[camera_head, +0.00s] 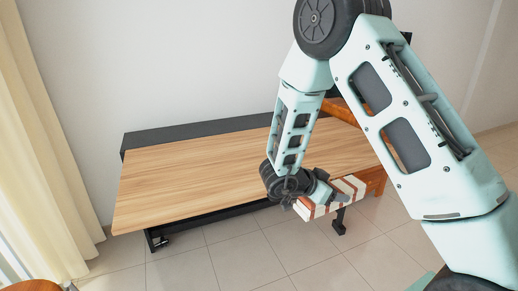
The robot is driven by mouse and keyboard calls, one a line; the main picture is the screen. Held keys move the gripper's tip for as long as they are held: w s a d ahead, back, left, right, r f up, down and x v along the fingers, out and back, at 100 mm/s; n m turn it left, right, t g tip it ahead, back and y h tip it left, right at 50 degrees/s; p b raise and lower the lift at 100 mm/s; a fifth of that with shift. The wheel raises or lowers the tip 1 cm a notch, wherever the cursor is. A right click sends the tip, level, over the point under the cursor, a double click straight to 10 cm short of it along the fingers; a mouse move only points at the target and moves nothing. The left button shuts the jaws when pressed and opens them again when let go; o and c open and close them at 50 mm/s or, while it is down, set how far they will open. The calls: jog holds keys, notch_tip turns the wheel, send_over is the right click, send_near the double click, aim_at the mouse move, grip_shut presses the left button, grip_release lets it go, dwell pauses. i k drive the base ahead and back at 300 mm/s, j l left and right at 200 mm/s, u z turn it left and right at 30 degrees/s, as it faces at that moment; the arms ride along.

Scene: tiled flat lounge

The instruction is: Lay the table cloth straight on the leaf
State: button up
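The leaf (190,178) is a bare light-wood top with long grain, set on a black frame. A white and brown striped cloth (348,188), taken to be the table cloth, shows as a narrow bundle at the leaf's front right edge. My gripper (312,203) is at the left part of this bundle and appears shut on it. The fingertips are mostly hidden by the cloth and the wrist. I cannot tell whether the cloth touches the leaf. My arm covers part of the leaf's right side.
An orange-brown wooden chair (376,178) stands at the leaf's right end, partly behind my arm. A cream curtain (45,130) hangs at the left. Another brown wooden piece (30,287) shows at the bottom left corner. The tiled floor (215,255) in front is clear.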

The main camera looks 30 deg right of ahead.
aim_at(255, 158)
jog(key=i, duration=1.7)
